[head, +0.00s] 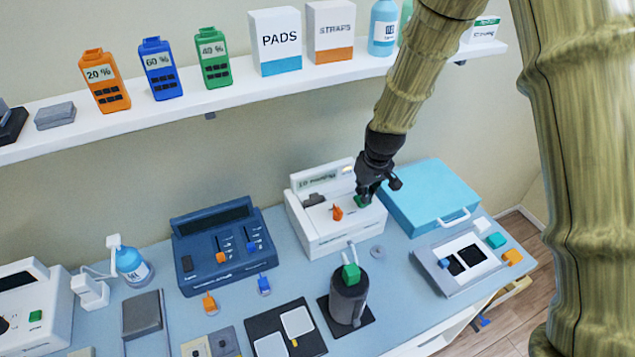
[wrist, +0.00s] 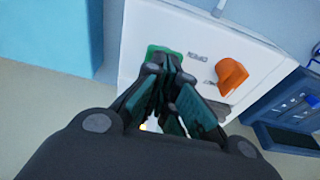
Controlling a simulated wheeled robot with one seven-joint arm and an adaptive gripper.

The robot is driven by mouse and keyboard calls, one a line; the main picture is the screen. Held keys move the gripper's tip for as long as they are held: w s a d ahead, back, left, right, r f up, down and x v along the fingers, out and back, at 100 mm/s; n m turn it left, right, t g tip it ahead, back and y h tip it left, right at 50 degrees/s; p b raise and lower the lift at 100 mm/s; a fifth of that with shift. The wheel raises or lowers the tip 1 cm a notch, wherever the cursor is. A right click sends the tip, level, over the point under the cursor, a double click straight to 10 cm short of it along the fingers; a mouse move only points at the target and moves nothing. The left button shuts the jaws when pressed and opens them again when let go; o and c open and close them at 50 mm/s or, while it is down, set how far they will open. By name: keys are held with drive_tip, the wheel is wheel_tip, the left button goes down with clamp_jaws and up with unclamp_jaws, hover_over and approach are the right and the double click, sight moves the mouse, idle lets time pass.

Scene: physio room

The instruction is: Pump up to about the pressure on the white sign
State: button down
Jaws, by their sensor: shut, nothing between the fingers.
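A white device (head: 333,236) with a sloped front stands at the back of the table; it also shows in the wrist view (wrist: 138,42). In the wrist view the orange knob (wrist: 231,75) lies right of the green button (wrist: 160,53). My gripper (head: 368,196) is shut and empty, with its fingertips at the green button (wrist: 170,68); whether they touch it I cannot tell. The fingers partly cover the button. The display's reading is too small to make out. I cannot make out a white sign with a pressure.
A light-blue case (head: 425,200) stands close on the right, a dark-blue device (head: 220,250) on the left. A dark cylinder with a green top (head: 348,300) stands in front. A shelf (head: 215,98) with bottles and boxes runs above.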

drive_tip(key=shift+r+p, duration=1.65)
drive_tip(key=shift+r, duration=0.6)
drive_tip(key=shift+f, duration=0.2)
drive_tip(key=shift+f+b, duration=1.2)
drive_tip(key=shift+f, duration=0.95)
drive_tip(key=shift+r, duration=0.15)
drive_tip(key=shift+r+p, duration=1.6)
drive_tip(key=shift+r, duration=0.65)
drive_tip(key=shift+f, duration=0.15)
